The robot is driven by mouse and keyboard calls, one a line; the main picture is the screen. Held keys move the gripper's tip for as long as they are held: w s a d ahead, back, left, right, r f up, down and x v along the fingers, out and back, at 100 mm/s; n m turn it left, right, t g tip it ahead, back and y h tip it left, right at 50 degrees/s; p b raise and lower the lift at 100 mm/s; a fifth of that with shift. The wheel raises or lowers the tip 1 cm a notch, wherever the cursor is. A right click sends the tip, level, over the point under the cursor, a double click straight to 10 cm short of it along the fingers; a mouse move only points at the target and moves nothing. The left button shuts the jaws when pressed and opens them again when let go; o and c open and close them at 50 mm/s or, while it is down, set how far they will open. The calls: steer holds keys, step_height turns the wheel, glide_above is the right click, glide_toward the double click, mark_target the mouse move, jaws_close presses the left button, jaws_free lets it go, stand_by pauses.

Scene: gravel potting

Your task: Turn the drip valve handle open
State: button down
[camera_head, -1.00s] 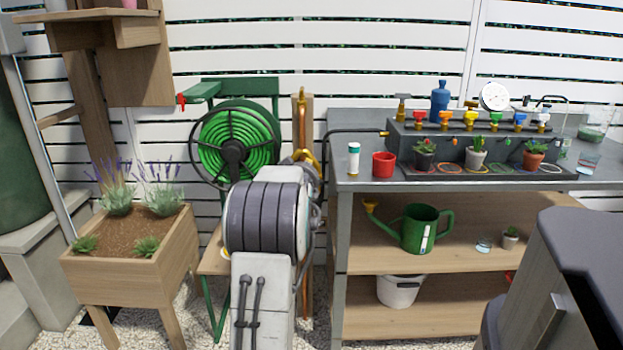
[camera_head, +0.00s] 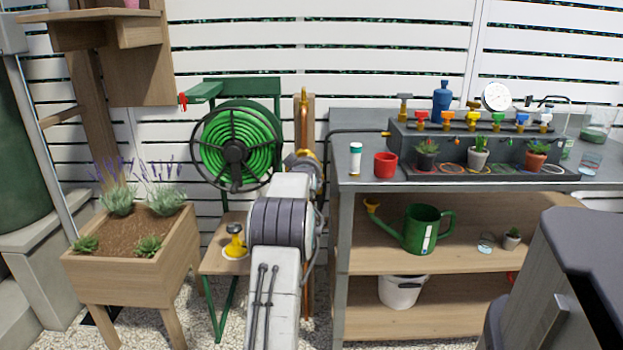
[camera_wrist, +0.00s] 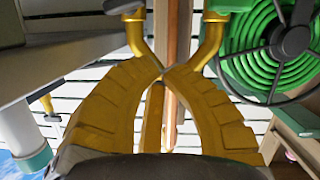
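Which one the task means I cannot tell. My gripper (camera_wrist: 163,72) has gold ribbed fingers whose tips meet in the wrist view. I see nothing clearly between them. Gold elbow-shaped parts lie just beyond the tips. In the head view my gripper (camera_head: 305,158) is in front of the wooden post, left of the bench, well apart from the valve row.
The green hose reel (camera_head: 235,146) is left of my gripper, and the copper pipe (camera_head: 304,105) runs up the post.

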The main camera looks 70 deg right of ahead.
steer(key=shift+s+d+f+b, duration=0.1)
steer(key=shift+d+f+b, duration=0.2)
steer(key=shift+f, duration=0.4)
steer(key=shift+s+d+f+b, duration=0.1)
steer(key=shift+d+f+b, duration=0.15)
steer(key=shift+f, duration=0.5)
steer(key=shift+s+d+f+b, duration=0.1)
steer(key=shift+d+f+b, duration=0.2)
steer(key=shift+f, duration=0.4)
